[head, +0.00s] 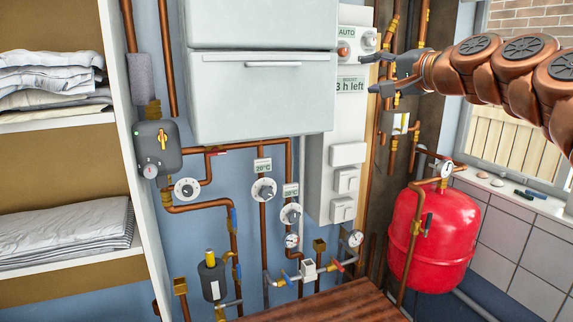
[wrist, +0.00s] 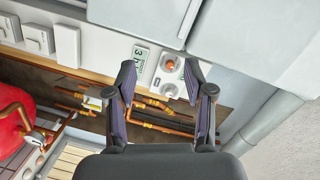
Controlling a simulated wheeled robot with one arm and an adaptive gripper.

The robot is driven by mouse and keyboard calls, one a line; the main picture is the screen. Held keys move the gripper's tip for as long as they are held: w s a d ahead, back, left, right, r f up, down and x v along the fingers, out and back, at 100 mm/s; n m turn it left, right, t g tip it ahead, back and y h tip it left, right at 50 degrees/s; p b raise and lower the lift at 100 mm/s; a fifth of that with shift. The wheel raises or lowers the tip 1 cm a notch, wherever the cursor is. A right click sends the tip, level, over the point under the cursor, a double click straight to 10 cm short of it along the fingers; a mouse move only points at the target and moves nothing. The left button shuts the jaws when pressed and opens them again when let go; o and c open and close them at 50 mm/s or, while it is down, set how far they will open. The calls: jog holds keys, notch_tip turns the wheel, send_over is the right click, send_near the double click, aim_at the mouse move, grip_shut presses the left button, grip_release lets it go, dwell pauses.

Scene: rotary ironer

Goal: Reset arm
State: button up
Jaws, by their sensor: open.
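My gripper (head: 374,74) is at the upper right in the head view, at the end of my copper-coloured arm, which comes in from the right. Its fingers are apart with nothing between them. They point left towards the white control panel (head: 326,165), close to its "AUTO" dial and the "3 h left" display (head: 351,85). In the wrist view the two dark fingers (wrist: 158,88) are spread. The display (wrist: 142,60) and an orange-red knob (wrist: 170,65) show beyond the gap. I cannot tell whether a finger touches the panel.
A grey-white cabinet (head: 262,95) hangs left of the panel. Copper pipes with valves and gauges cover the blue wall below. A red tank (head: 432,240) stands at right, under a window. Shelves with folded linen (head: 65,235) are at left. A wooden top (head: 335,303) is at the bottom.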

jog(key=s+a+f+n+g+h, duration=0.1)
jog(key=s+a+f+n+g, duration=0.15)
jog(key=s+f, duration=0.45)
jog(key=s+a+f+n+g, duration=0.1)
jog(key=s+a+f+g, duration=0.25)
jog(key=f, duration=0.75)
jog(key=s+a+f+n+g+h, duration=0.1)
jog(key=s+a+f+n+g, duration=0.15)
jog(key=s+a+f, duration=0.4)
jog(key=s+d+f+n+g+h+b, duration=0.1)
jog(key=s+d+f+g+h, duration=0.2)
jog(key=s+f, duration=0.9)
jog(key=s+d+f+n+g+h, duration=0.1)
jog(key=s+d+f+g+h, duration=0.2)
jog(key=s+d+f, duration=0.6)
jog(key=s+f+g, duration=0.2)
jog(key=s+f, duration=0.1)
jog(key=s, duration=0.3)
jog(key=shift+d+f+b, duration=0.25)
jog(key=shift+f+b, duration=0.05)
jog(key=shift+b, duration=0.05)
